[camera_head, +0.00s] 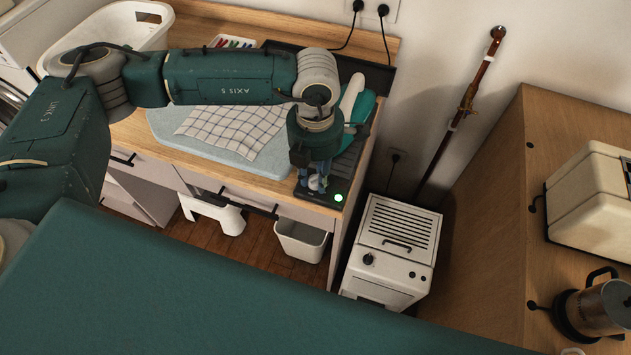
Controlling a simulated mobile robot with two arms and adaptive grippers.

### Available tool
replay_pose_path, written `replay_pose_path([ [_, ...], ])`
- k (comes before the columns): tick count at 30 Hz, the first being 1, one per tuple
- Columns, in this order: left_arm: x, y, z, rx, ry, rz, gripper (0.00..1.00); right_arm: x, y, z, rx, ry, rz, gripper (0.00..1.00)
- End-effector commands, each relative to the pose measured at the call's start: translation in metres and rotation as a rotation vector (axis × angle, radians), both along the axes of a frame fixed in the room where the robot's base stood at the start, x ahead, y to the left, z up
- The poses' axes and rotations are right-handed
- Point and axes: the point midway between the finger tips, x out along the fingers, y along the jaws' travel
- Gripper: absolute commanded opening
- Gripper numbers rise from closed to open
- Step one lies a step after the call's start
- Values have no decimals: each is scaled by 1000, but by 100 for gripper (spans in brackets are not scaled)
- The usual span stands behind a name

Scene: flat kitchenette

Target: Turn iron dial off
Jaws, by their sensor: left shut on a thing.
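The iron (358,108), teal and white, rests on a dark ironing station at the right end of the wooden counter. My left arm reaches over the counter and hides part of the iron. My left gripper (314,186) points down at the front end of the station (326,197) and is shut on the dial there. The dial is mostly hidden between the fingers; only a small pale part shows. A green light (338,197) glows just right of the gripper. My right gripper is not in view.
A checked cloth (233,126) lies on a pale blue ironing pad (262,168) left of the gripper. A white basket (118,28) stands at the back left. A white appliance (392,246) stands on the floor right of the counter. A white bin (300,240) is below.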

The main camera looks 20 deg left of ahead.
Motion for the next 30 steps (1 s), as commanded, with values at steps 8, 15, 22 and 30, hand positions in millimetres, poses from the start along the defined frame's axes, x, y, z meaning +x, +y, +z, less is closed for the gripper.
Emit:
replay_pose_path([
  [8, 2, 0, -4, -2, -6, 258, 0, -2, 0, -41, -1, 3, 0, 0],
  [15, 2, 0, -2, -1, -7, 447, 0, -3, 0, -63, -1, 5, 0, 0],
  [22, 2, 0, 0, -2, -7, 567, 0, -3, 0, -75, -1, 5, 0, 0],
  [30, 2, 0, 2, -1, -8, 631, 0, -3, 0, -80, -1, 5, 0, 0],
])
